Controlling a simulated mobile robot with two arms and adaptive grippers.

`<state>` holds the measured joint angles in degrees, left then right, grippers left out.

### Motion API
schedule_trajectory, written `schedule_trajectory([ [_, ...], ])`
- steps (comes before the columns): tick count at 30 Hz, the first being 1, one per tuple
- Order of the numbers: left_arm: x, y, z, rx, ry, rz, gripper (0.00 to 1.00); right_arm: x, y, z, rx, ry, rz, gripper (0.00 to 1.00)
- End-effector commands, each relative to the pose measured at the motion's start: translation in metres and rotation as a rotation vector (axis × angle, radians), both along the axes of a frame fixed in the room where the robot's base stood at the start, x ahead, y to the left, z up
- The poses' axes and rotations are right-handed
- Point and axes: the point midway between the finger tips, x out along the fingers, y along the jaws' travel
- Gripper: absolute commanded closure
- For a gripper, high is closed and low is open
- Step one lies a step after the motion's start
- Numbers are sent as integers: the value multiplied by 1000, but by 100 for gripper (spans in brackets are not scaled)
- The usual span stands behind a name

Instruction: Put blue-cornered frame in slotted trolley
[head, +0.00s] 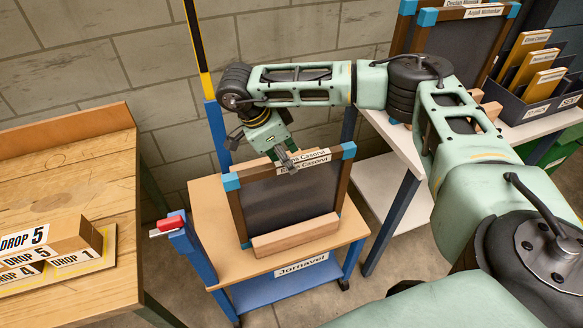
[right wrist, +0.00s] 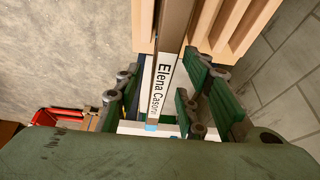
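A dark panel frame (head: 290,205) with a brown wooden border and blue corners stands nearly upright in the slotted trolley (head: 215,215). Its lower edge is behind the trolley's wooden slotted bar (head: 296,237). My right gripper (head: 287,162) is at the top edge of this frame. In the right wrist view its green-padded fingers (right wrist: 165,95) are on either side of the top bar, with gaps visible, so it looks open. My left gripper is not in view.
A wooden bench (head: 70,190) with DROP blocks (head: 50,250) is at left. A red-handled part (head: 168,222) stands at the trolley's left post. A wall is behind.

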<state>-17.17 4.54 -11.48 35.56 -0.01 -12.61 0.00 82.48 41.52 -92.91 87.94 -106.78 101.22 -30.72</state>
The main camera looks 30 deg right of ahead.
Motion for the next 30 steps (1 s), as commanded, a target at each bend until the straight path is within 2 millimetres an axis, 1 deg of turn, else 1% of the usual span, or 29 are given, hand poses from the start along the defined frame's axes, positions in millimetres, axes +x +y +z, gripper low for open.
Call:
schedule_trajectory([
  [1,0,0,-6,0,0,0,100,3,5,9,1,-6,1,63],
  [6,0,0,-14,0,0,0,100,5,18,40,0,-4,2,63],
  [9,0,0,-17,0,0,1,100,6,23,54,-1,-3,1,63],
  [12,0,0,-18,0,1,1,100,6,26,63,0,-1,2,63],
  [17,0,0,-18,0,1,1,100,6,28,68,0,0,1,63],
  [30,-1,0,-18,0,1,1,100,6,27,67,-1,1,1,63],
])
